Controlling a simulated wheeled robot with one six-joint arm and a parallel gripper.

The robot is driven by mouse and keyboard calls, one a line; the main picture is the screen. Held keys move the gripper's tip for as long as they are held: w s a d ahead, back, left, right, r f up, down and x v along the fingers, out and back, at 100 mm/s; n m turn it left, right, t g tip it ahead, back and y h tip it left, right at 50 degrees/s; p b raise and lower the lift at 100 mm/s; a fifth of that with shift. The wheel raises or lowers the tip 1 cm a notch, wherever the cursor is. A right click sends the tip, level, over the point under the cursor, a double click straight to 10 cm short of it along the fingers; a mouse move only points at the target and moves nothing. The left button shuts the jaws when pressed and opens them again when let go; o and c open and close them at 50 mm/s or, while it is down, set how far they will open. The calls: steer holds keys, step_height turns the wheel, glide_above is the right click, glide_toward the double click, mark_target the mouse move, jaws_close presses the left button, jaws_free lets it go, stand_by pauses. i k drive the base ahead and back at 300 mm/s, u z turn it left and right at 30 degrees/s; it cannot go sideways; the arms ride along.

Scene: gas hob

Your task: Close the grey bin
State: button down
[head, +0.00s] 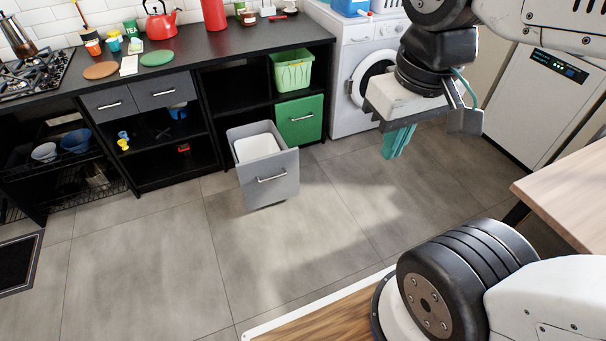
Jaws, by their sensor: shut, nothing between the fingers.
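The grey bin (272,181) is a pull-out drawer under the counter, with a silver bar handle (271,177) on its front. It stands pulled out from the black cabinet over the floor, and a white liner (257,147) shows inside. My gripper (394,152) has teal fingers pointing down and is shut and empty. In the head view it hangs to the right of the grey bin and apart from it.
A green bin front (299,120) is flush beside the grey bin, under a light green basket (293,72). A washing machine (351,75) stands behind my gripper. A wooden tabletop (571,195) is at the right. The tiled floor (150,265) in front is clear.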

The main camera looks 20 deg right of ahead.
mark_target(273, 178)
steer(key=z, duration=0.15)
steer(key=k, duration=0.3)
steer(key=u, duration=0.9)
steer(key=i, duration=1.55)
steer(key=z, duration=0.8)
